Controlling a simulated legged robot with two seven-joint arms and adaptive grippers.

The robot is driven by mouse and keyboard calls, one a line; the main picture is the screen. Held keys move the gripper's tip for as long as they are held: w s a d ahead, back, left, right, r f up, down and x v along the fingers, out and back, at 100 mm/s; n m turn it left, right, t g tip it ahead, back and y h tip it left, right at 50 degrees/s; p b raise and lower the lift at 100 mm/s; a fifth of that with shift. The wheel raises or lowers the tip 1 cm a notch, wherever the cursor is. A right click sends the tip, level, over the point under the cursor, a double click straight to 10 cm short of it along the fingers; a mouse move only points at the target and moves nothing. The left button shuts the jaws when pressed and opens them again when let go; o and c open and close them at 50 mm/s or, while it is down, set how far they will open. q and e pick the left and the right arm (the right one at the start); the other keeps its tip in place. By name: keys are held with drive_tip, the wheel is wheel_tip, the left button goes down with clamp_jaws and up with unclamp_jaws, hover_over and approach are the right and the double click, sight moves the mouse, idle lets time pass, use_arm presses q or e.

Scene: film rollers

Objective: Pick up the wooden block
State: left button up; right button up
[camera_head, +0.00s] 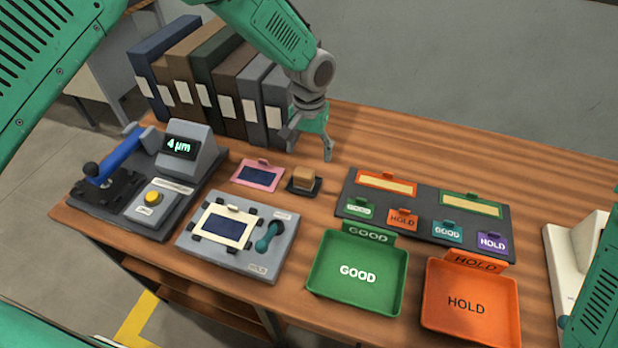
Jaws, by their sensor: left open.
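The wooden block (303,177) is a small tan cube on a small dark pad (304,188) near the middle of the table (420,137). My left gripper (309,152) points down above and just behind the block, with its fingers spread apart and nothing between them. It looks apart from the block. My right gripper does not show; only a green part of my arm is at the right edge.
Left of the pad are a pink-framed card (258,174), a grey fixture (245,262) and a gauge reading 4 µm (186,150). Right are a tag board (425,228), a green GOOD tray (358,311) and an orange HOLD tray (468,338). Binders (200,85) stand behind.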

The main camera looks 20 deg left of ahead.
sight(302, 171)
use_arm(q)
drive_tip(key=f, duration=0.1)
drive_tip(key=a+f, duration=0.1)
drive_tip(key=f, duration=0.2)
drive_tip(key=shift+w+a, duration=0.15)
drive_tip(key=shift+a, duration=0.15)
drive_tip(key=shift+a+f, duration=0.2)
drive_tip(key=shift+a, duration=0.05)
drive_tip(key=shift+s+a+f+p, duration=0.1)
drive_tip(key=shift+f+p, duration=0.05)
drive_tip(key=shift+f, duration=0.4)
drive_tip(key=shift+s+f+p, duration=0.1)
drive_tip(key=shift+f+p, duration=0.05)
drive_tip(key=shift+f, duration=0.4)
drive_tip(key=shift+w+d+f, duration=0.1)
drive_tip(key=shift+d+f, duration=0.15)
drive_tip(key=shift+f, duration=0.25)
drive_tip(key=shift+d+f, duration=0.2)
drive_tip(key=shift+f, duration=0.3)
drive_tip(key=shift+d+f, duration=0.2)
drive_tip(key=shift+f, duration=0.05)
drive_tip(key=shift+d, duration=0.2)
drive_tip(key=shift+a, duration=0.35)
drive_tip(key=c, duration=1)
drive_tip(key=shift+a, duration=0.2)
drive_tip(key=shift+c, duration=1.3)
drive_tip(key=shift+a, duration=0.1)
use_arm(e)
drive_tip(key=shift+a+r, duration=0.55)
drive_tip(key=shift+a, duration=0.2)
